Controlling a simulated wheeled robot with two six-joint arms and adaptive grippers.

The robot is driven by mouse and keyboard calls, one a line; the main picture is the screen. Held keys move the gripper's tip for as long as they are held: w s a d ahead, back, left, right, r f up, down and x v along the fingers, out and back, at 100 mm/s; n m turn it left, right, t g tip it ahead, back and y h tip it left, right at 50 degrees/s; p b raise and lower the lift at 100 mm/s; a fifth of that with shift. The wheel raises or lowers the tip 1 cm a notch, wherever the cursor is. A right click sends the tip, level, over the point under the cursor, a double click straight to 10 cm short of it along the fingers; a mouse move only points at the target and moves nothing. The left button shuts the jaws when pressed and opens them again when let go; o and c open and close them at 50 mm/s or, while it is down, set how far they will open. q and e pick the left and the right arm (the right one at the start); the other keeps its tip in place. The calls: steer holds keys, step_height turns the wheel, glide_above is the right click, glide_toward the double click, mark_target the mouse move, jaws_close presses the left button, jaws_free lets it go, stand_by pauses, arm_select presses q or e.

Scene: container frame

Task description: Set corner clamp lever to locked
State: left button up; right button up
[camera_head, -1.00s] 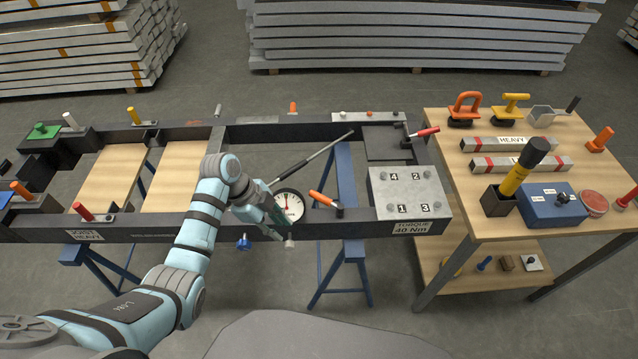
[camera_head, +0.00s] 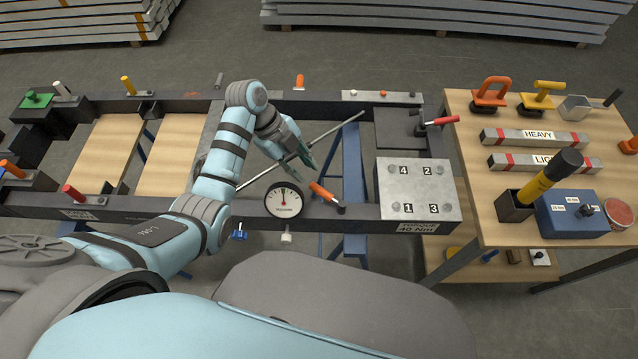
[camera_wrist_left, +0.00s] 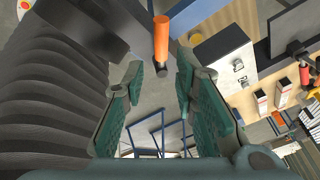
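Several coloured clamp levers sit along the dark frame (camera_head: 110,228); no label marks one as the corner clamp. A lever with an orange handle (camera_head: 322,190) is on the near rail by the numbered block, its handle tilted up to the left from its pivot. A red-handled lever (camera_head: 441,121) is at the frame's far right corner. My left gripper (camera_head: 304,160) is just beyond the orange handle, open and empty. In the left wrist view its fingers (camera_wrist_left: 158,85) are apart, with an orange handle (camera_wrist_left: 161,38) ahead of them, not between them. My right gripper is out of view.
A round gauge (camera_head: 284,199) stands on the near rail, left of the orange lever. A thin grey rod (camera_head: 335,130) slants across the frame opening behind my gripper. The numbered grey block (camera_head: 447,205) is right of the lever, and a wooden table (camera_head: 470,150) stands further right.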

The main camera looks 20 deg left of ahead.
arm_select(q)
glide_above(320, 190)
steer(key=a, duration=0.3)
step_height(320, 190, down, 4)
steer(key=b+x, duration=0.1)
steer(key=x, duration=0.4)
steer(key=shift+w, duration=0.1)
steer(key=shift+d+f, duration=0.15)
steer(key=shift+s, duration=0.25)
steer(key=shift+w, duration=0.1)
jaws_close()
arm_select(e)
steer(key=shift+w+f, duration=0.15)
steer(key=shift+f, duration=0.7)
